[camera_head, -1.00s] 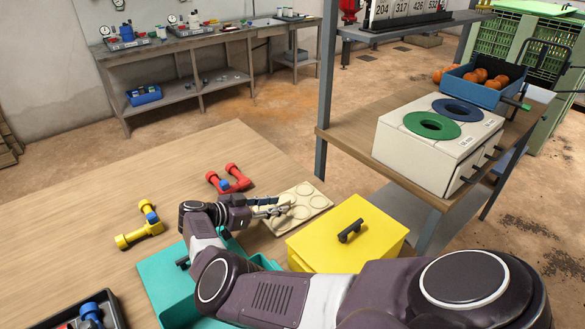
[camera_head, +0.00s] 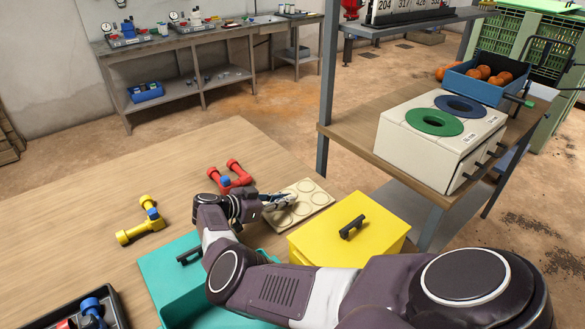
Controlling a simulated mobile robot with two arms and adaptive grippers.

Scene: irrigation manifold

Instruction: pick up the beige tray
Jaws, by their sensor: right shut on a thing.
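The beige tray (camera_head: 312,210), a flat plate with round recesses, lies at the table's right edge, behind the yellow box. My right gripper (camera_head: 281,200) is at the tray's left side, its fingers shut on the tray. The fingers and wrist hide part of the tray's left edge. I cannot tell whether the tray is lifted off the table. My left gripper is not in view.
A yellow lidded box (camera_head: 340,235) stands close in front of the tray. A teal box (camera_head: 165,275) lies under my right arm. Red (camera_head: 232,175) and yellow (camera_head: 140,228) pipe fittings lie to the left. A shelf post (camera_head: 325,100) rises behind.

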